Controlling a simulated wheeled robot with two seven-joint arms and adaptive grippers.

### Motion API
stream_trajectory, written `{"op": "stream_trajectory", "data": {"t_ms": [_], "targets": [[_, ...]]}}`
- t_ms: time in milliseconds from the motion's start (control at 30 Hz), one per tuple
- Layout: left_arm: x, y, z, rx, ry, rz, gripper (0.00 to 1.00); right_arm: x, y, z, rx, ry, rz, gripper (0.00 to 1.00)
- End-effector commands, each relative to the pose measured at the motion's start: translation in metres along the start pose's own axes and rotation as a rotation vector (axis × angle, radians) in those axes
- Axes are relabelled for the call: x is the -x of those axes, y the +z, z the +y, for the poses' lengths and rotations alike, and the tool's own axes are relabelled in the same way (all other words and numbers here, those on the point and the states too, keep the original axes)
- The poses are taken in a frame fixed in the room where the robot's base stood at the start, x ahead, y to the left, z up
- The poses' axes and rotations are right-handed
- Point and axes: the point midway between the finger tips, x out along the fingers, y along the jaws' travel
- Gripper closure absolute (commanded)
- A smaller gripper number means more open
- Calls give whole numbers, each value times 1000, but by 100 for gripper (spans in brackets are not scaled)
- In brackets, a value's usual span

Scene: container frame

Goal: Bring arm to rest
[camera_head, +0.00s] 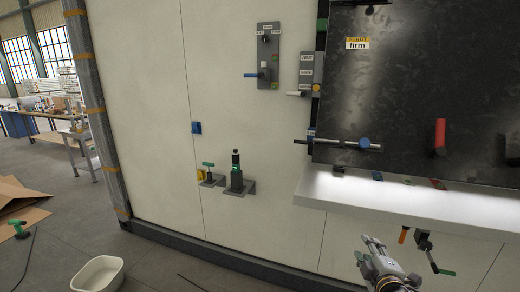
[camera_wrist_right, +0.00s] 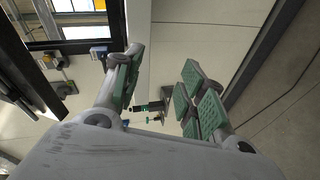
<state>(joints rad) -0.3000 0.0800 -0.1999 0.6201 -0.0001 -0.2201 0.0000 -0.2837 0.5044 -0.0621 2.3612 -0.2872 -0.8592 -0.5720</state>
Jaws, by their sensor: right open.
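My right gripper (camera_head: 364,249) is at the bottom right of the head view, in front of the pale wall (camera_head: 160,100) and below the white shelf (camera_head: 400,197). Its jaws are apart and nothing shows between them. In the right wrist view, the two fingers with green pads stand apart on either side of the right gripper's gap (camera_wrist_right: 163,62), with the wall beyond. My left gripper is not in view.
A lever with a green handle (camera_head: 438,262) and an orange-handled part (camera_head: 403,236) hang under the shelf, right of my gripper. Two small brackets (camera_head: 237,185) stick out of the wall. A white tub (camera_head: 98,275) stands on the floor.

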Motion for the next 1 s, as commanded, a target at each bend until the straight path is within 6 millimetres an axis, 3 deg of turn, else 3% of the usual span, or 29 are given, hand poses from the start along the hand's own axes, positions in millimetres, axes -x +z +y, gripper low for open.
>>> {"op": "stream_trajectory", "data": {"t_ms": [200, 500, 700, 1000], "targets": [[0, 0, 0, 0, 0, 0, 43, 31, 16, -84, -305, -246, -152, 59], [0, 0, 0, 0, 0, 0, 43, 97, 20, -181, -662, -551, -398, 59], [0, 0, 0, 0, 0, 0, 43, 131, 16, -214, -789, -670, -514, 59], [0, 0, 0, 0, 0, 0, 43, 170, 9, -243, -908, -790, -640, 59]]}}
